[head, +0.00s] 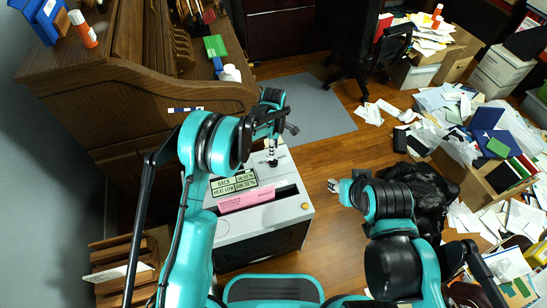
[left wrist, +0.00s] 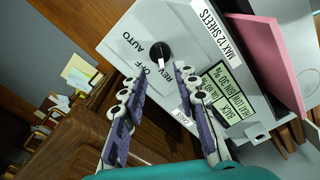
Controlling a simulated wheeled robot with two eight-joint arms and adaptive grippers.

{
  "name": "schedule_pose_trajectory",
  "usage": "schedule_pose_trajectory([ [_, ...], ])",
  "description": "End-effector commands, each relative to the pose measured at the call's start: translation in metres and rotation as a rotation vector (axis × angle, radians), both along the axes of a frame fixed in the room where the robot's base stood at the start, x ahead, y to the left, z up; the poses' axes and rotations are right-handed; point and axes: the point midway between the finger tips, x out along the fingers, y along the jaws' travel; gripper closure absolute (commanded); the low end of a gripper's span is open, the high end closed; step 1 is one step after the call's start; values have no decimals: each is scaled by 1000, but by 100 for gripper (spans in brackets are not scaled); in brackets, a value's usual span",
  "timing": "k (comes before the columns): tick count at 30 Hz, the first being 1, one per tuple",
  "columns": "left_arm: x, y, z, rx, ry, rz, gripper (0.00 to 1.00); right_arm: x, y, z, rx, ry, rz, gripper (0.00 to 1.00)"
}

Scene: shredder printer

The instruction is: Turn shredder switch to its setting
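The shredder (head: 290,228) is a light grey box with a dark slot, standing in front of me. Its switch is a black round knob (left wrist: 160,53) with a pale mark, on the grey top panel in the left wrist view. AUTO, OFF and REV are printed beside it; I cannot tell for certain which one it points to. My left gripper (left wrist: 158,77) is open and empty, its two fingertips apart, just short of the knob and not visibly touching it. It also shows above the shredder's far end in the head view (head: 274,136). My right gripper (head: 334,186) is right of the shredder, too small to read.
A pink sheet (head: 247,200) stands in the slot beside a green label panel (head: 234,183). A wooden desk (head: 150,80) rises to the left. Paper piles (head: 450,110) and a black bag (head: 425,190) crowd the right. A grey mat (head: 312,108) lies beyond the shredder.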

Motion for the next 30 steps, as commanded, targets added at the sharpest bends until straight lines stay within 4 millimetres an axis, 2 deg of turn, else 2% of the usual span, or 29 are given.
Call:
schedule_pose_trajectory([
  [13,0,0,-67,0,-1,-2,70,0,0,-27,0,0,0,60],
  [17,0,0,-74,0,-1,-2,70,0,0,-29,0,0,0,60],
  [23,0,0,-73,0,-1,-2,70,0,0,-28,0,0,0,60],
  [27,0,0,-73,0,-1,-3,100,0,0,-28,0,0,0,60],
  [30,0,0,-73,0,-1,-3,100,0,0,-28,0,0,0,60],
])
